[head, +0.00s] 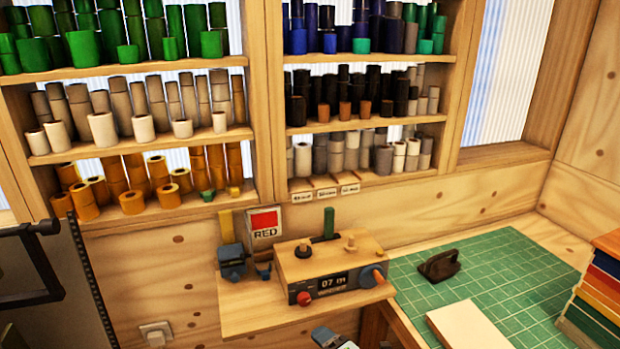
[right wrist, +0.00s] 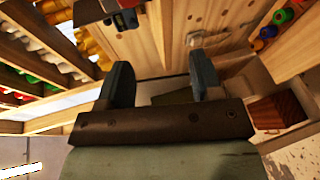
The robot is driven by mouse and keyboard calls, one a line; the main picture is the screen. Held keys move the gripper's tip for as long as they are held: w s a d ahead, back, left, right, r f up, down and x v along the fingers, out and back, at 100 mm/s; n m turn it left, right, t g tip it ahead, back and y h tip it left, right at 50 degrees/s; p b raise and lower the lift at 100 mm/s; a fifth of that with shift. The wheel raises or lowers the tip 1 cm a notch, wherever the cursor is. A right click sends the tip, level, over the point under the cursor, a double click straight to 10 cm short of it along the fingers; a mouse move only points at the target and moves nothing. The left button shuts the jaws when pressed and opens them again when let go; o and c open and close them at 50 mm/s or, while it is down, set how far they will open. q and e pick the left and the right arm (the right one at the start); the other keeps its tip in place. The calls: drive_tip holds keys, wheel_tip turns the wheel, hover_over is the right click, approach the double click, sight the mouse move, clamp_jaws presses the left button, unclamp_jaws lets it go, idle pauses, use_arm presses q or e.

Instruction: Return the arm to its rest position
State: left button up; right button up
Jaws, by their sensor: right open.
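My right gripper (right wrist: 162,76) shows in the right wrist view. Its two dark fingers stand wide apart with nothing between them. Beyond them are a plywood wall and part of the shelving, seen at a tilt. In the head view, a blue-grey and pale part at the bottom edge may belong to my right arm, but it is cut off by the frame and its fingers cannot be made out.
Shelves of coloured rolls (head: 103,130) fill the back wall. Below them, a wooden ledge (head: 250,315) holds a device (head: 328,270) reading "07 m", beside a RED sign (head: 264,224). At right, a green mat (head: 500,268) bears a dark tool (head: 439,265) and a pale board (head: 468,327).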

drive_tip(key=s+d+f+m+h, duration=0.2)
drive_tip(key=s+d+f+m, duration=0.2)
drive_tip(key=s+m, duration=0.3)
drive_tip(key=s+d+f+m+h, duration=0.2)
drive_tip(key=s+d+f+m, duration=0.3)
drive_tip(key=s+d+m, duration=0.2)
drive_tip(key=s+d+f+m+g+h, duration=0.1)
drive_tip(key=s+d+f+m+h, duration=0.1)
drive_tip(key=s+d+f+m, duration=0.2)
drive_tip(key=s+d+m, duration=0.2)
drive_tip(key=s+m, duration=0.2)
drive_tip(key=s, duration=0.2)
drive_tip(key=shift+f+m, duration=0.3)
drive_tip(key=shift+m, duration=0.1)
